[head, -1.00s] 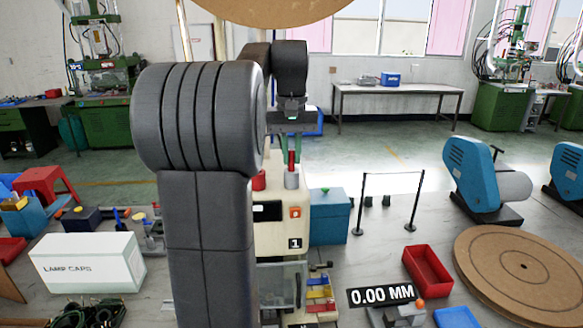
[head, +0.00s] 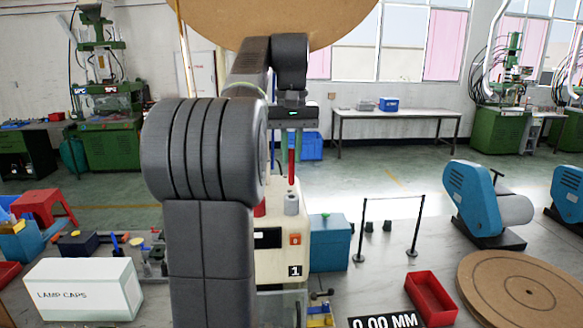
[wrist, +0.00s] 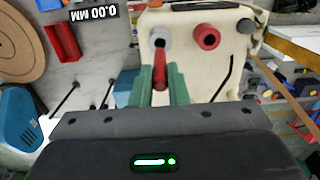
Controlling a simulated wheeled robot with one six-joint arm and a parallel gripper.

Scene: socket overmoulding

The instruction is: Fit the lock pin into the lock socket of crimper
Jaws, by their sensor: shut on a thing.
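My gripper (head: 292,165) has green fingers shut on the red lock pin (head: 291,170). The pin hangs upright over the grey lock socket (head: 291,204) on top of the cream crimper (head: 268,267). In the head view the pin's lower end is just above the socket's rim, with a small gap. In the wrist view the pin (wrist: 160,66) points at the grey socket (wrist: 160,41), whose dark hole shows uncovered. A red socket (wrist: 207,37) stands beside it on the crimper. My arm hides part of the crimper's left side in the head view.
A teal box (head: 330,243) stands right of the crimper. Black barrier posts (head: 412,235), a red tray (head: 431,297) and a round wooden disc (head: 525,290) lie farther right. A white lamp caps box (head: 82,290) is at the left.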

